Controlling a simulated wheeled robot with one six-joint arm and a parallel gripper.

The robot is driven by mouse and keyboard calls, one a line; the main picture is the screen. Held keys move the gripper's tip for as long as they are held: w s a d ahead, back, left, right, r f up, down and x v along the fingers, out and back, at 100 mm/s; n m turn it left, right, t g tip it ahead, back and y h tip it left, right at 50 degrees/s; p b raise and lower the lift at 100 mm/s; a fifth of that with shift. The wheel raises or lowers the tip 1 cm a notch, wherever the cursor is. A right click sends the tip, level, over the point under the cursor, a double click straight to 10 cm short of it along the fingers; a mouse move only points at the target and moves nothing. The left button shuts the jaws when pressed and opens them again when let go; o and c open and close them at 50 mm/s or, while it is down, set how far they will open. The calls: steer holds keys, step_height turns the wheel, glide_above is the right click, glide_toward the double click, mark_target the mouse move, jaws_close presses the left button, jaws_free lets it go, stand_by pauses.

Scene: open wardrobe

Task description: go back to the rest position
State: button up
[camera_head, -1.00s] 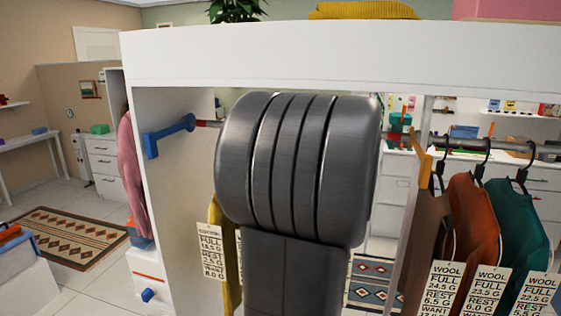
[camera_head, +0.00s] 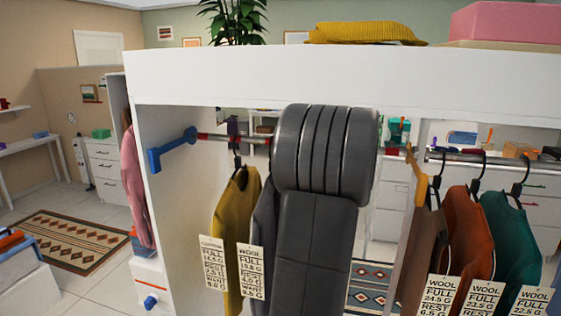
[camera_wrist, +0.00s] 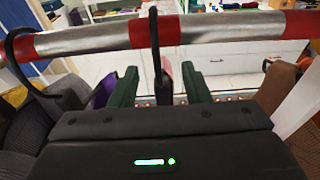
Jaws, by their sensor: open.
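My gripper (camera_wrist: 160,86) shows in the wrist view as two green fingers spread apart. A dark upright hanger hook (camera_wrist: 156,45) stands in the gap between them, in front of the rail (camera_wrist: 95,38); I cannot tell if it touches a finger. In the head view my own dark arm hides the gripper and the middle of the rail. A mustard garment (camera_head: 233,222) and a dark grey garment (camera_head: 263,225) with paper tags hang just left of my arm.
Brown (camera_head: 424,235), orange (camera_head: 470,235) and teal (camera_head: 516,232) garments hang in the right bay. A white upright panel (camera_head: 400,235) stands right of my arm, and the wardrobe's white top board (camera_head: 330,75) lies above it. Open floor (camera_head: 95,285) shows at left.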

steer(key=shift+f+b+v, duration=0.2)
steer(key=shift+b+v, duration=0.25)
steer(key=shift+v, duration=0.75)
steer(key=shift+f+b+v, duration=0.2)
steer(key=shift+b+v, duration=0.2)
steer(key=shift+v, duration=0.8)
steer(key=shift+a+f, duration=0.1)
steer(key=shift+a, duration=0.05)
